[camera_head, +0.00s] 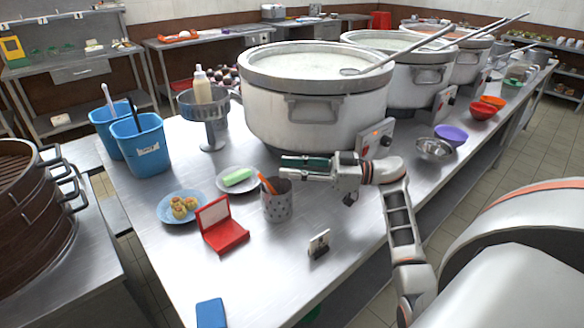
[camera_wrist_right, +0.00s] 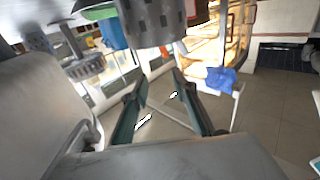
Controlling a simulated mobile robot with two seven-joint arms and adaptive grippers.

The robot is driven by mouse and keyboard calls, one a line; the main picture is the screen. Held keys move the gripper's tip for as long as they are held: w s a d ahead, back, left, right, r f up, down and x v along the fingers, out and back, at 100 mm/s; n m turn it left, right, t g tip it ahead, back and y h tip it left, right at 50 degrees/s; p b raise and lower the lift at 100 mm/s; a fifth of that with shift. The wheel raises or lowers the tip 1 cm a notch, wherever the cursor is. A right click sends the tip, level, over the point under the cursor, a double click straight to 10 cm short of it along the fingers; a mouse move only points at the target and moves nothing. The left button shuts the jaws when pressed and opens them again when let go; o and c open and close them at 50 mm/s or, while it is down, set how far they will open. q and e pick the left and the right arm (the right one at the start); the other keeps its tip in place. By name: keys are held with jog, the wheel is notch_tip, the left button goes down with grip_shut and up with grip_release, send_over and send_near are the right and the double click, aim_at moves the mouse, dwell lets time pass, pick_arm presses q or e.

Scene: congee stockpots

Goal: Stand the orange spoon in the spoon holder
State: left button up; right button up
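The spoon holder (camera_head: 277,206) is a grey perforated cylinder standing on the steel table in the head view. The orange spoon (camera_head: 267,184) stands in it, tilted, with its end sticking out above the rim toward the left. My right gripper (camera_head: 286,166) is just above and to the right of the holder, apart from the spoon. In the right wrist view the holder (camera_wrist_right: 154,20) shows at the top, beyond my right gripper (camera_wrist_right: 159,78), whose two fingers are apart with nothing between them. The spoon is not clear in that view. My left gripper is not in view.
A red open box (camera_head: 226,238), a plate with a green block (camera_head: 238,178) and a plate of pastries (camera_head: 182,206) stand left of the holder. A small sign (camera_head: 319,243) is in front. A large pot (camera_head: 316,105) stands behind. The front table area is mostly clear.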

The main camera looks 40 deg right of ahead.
jog(key=v, duration=1.2)
dwell(0.7)
